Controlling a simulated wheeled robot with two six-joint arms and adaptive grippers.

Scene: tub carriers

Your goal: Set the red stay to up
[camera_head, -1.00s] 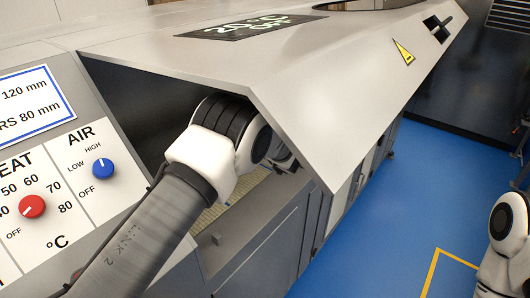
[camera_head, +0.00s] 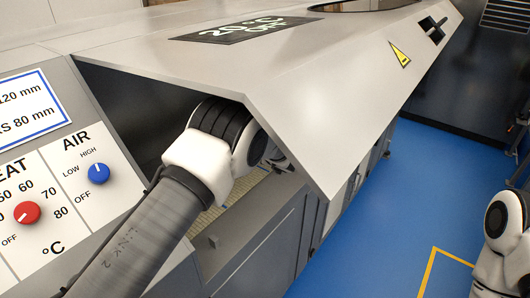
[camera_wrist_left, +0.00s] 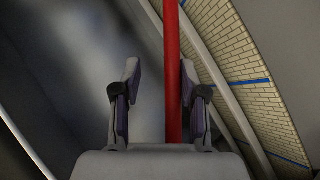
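The red stay (camera_wrist_left: 173,70) is a straight red rod in the left wrist view, running from the top edge down to my left gripper (camera_wrist_left: 160,95). The gripper's two fingers stand apart. The rod shows between them, close to the right finger; I cannot tell whether it touches. Its ends are hidden. In the head view my left arm reaches under the grey hood (camera_head: 330,110), which hides the gripper and the stay. My right arm shows only at the right edge, its gripper out of view.
A control panel with a red knob (camera_head: 26,212) and a blue knob (camera_head: 98,173) is at the left. A pale slatted strip (camera_wrist_left: 240,70) lies right of the rod in the wrist view. Blue floor (camera_head: 400,200) is open at the right.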

